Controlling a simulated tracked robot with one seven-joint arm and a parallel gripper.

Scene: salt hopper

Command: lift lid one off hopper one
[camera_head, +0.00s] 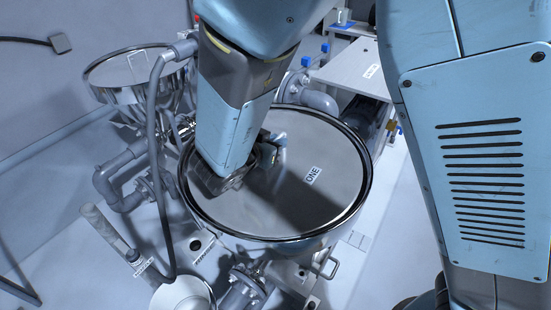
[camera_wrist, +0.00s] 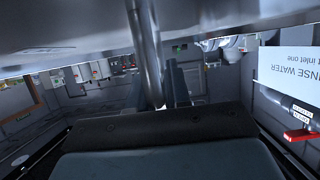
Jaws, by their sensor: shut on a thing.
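Lid one (camera_head: 255,208) is a round grey metal plate labelled "ONE" on top of hopper one (camera_head: 300,247), a steel vessel. A shiny rim surrounds the lid, and I cannot tell whether the lid is seated or slightly raised. My gripper (camera_head: 266,157) is over the lid's upper middle, shut on its handle, which is mostly hidden by my arm in the head view. In the wrist view, a shiny metal bar, the handle (camera_wrist: 146,45), runs down to my gripper's fingers (camera_wrist: 165,88). The lid's grey surface (camera_wrist: 65,22) fills the top of that view.
A second, smaller steel hopper (camera_head: 140,78) with a lid stands at upper left among pipes. A grey hose (camera_head: 158,150) runs close left of hopper one. A pale bench (camera_head: 350,68) is at upper right. A rinse-water sign (camera_wrist: 290,75) shows in the wrist view.

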